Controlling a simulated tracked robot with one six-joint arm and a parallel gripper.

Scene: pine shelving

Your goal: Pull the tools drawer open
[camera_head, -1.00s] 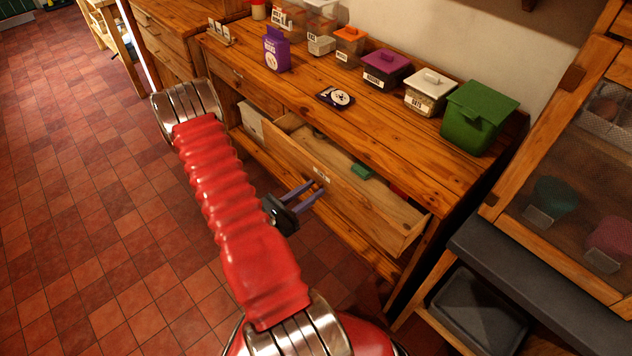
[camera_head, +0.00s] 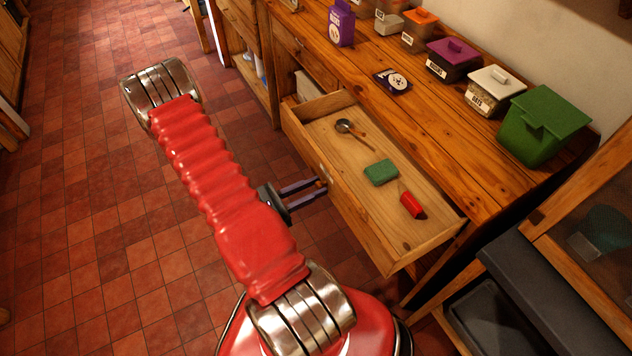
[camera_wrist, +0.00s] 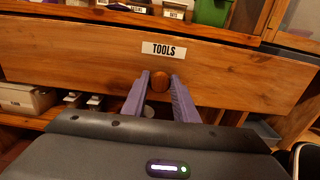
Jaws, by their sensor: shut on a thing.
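The tools drawer (camera_head: 352,215) is pulled well out of the pine bench. Inside it lie a ladle-like spoon (camera_head: 345,126), a green sponge-like block (camera_head: 381,172) and a red object with a dark end (camera_head: 411,206). In the wrist view the drawer front (camera_wrist: 70,62) carries a "TOOLS" label (camera_wrist: 164,50) above a round wooden knob (camera_wrist: 161,84). My gripper (camera_head: 322,186) is at the drawer front, its two purple fingers closed on either side of the knob. In the wrist view the gripper (camera_wrist: 160,82) also holds the knob.
The bench top (camera_head: 440,118) carries a purple box (camera_head: 341,24), a dark card (camera_head: 393,81), several lidded tubs and a green bin (camera_head: 541,125). A dark-topped cabinet (camera_head: 540,290) stands close on the right. The tiled floor (camera_head: 70,200) at left is clear.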

